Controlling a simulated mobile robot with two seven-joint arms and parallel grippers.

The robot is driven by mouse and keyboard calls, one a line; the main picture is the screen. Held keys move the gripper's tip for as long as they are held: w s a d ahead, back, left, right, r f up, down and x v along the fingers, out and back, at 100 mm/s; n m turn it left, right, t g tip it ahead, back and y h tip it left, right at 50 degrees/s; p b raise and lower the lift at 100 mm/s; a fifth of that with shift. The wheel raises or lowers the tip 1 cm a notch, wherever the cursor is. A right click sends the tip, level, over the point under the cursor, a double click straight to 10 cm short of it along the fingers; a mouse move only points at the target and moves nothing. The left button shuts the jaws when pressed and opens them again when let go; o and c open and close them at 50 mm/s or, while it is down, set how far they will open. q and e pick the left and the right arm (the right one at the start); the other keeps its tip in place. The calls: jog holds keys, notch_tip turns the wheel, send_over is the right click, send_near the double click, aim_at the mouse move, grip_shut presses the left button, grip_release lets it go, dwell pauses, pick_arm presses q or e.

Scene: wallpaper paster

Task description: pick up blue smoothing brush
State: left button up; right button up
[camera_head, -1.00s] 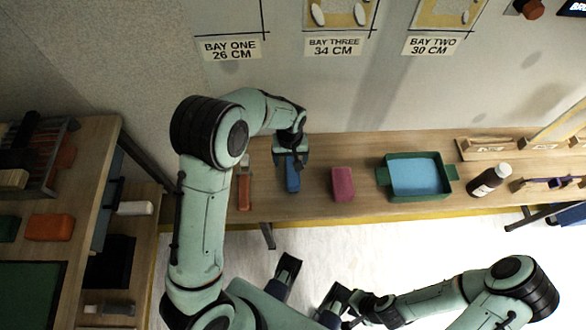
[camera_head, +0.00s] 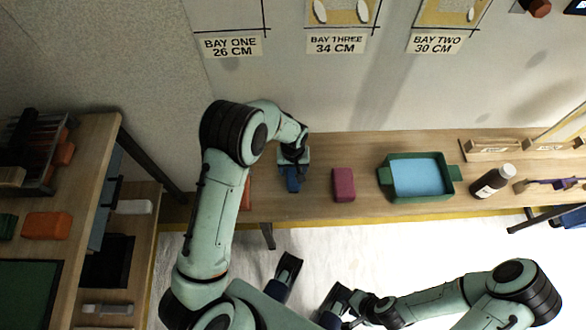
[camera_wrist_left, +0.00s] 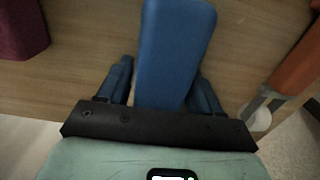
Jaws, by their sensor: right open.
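The blue smoothing brush (camera_wrist_left: 172,50) lies on the wooden bench top (camera_head: 370,205). In the head view its near end (camera_head: 292,184) shows below my left gripper (camera_head: 291,176), which covers the rest. In the left wrist view the fingers of my left gripper (camera_wrist_left: 162,88) stand on both sides of the brush, with a narrow gap beside the left finger. The gripper looks open around the brush. My right gripper (camera_head: 340,308) is open and low in the head view, away from the bench; its fingers are only partly clear.
A maroon block (camera_head: 343,185) lies right of the brush. An orange object (camera_wrist_left: 298,62) lies on its other side, mostly behind my left arm in the head view. Further right are a green tray (camera_head: 388,181) and a dark bottle (camera_head: 490,182). A shelf unit stands at the left.

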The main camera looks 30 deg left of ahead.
pick_arm(q)
jog(key=c, duration=0.9)
notch_tip(320, 180, up, 20)
jog(key=p, duration=0.3)
jog(key=shift+c, duration=0.2)
jog(key=o, duration=0.7)
jog(key=c, duration=0.4)
